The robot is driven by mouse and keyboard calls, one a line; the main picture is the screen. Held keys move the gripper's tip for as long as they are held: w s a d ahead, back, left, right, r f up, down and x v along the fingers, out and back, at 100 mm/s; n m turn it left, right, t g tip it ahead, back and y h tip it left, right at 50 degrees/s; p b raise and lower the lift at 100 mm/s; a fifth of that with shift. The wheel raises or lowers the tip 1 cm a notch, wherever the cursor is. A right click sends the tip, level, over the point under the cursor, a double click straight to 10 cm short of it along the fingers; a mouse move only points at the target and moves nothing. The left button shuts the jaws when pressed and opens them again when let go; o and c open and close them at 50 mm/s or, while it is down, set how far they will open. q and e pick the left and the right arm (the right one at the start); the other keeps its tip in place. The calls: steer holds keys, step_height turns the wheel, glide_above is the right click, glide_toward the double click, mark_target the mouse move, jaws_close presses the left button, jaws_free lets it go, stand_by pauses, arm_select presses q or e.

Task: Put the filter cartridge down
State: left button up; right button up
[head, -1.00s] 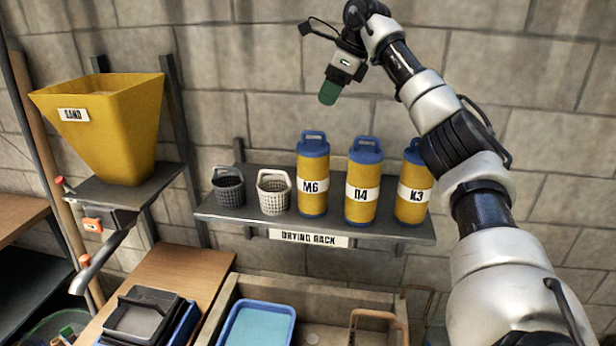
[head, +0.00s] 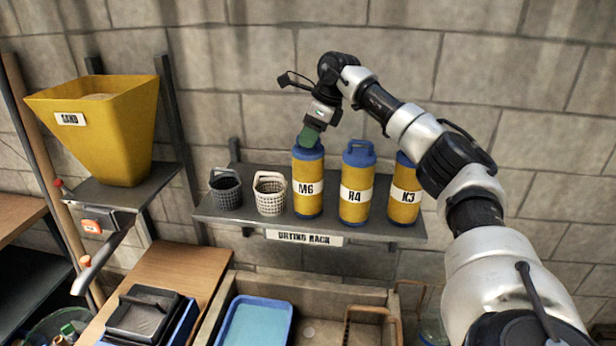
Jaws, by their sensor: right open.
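Three yellow filter cartridges with blue caps stand upright on the grey drying rack (head: 381,234) shelf: M6 (head: 308,204), R4 (head: 355,206) and K3 (head: 404,206), the last partly behind my right arm. My right gripper (head: 309,137) points down at the top of the M6 cartridge. Its green fingers overlap the blue cap and hide the handle. The jaws are open; whether they touch the handle I cannot tell. My left gripper is not in view.
A dark basket (head: 226,190) and a white basket (head: 270,194) stand left of M6. A yellow sand hopper (head: 110,130) is at left.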

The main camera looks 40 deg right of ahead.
jaws_close()
steer(key=shift+r, duration=0.1)
stand_by(0.4)
